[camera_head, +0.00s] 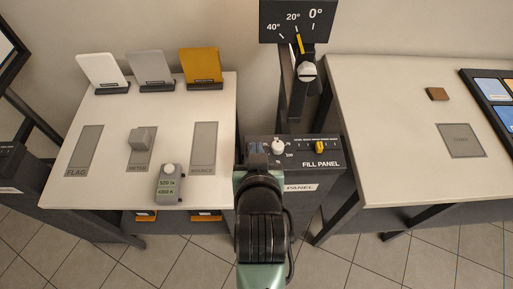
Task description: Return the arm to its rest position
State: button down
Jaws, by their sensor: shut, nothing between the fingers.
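My arm rises from the bottom centre in the head view, with a green and black wrist in front of the fill panel (318,157). My gripper (258,160) is at the far end of the arm, over the left part of the panel's face. It looks shut and holds nothing that I can see. The arm hides much of its fingers, and I cannot tell whether they touch the panel. A white knob (278,146) and a yellow knob (319,147) stand on the panel, right of my gripper.
The left table (105,190) holds white, grey and yellow cards in stands, marked grey pads, a grey block (141,138) and a meter (168,184). The right table (385,130) holds a brown block (437,94). An angle dial (297,22) stands behind the panel.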

dwell(0.4)
jog(key=w+r+t, duration=0.2)
jog(key=r+t, duration=0.2)
jog(key=r, duration=0.9)
jog(key=w+r+t, duration=0.3)
jog(key=r+t, duration=0.1)
jog(key=r, duration=1)
jog(key=s+r+t, duration=0.3)
jog(key=s+r, duration=0.2)
jog(key=r, duration=0.7)
jog(key=s+a+r+t, duration=0.1)
jog(key=s+r+t, duration=0.3)
jog(key=r, duration=0.8)
jog(key=shift+s+r+t, duration=0.25)
jog(key=shift+s+t, duration=0.05)
jog(key=shift+s, duration=0.8)
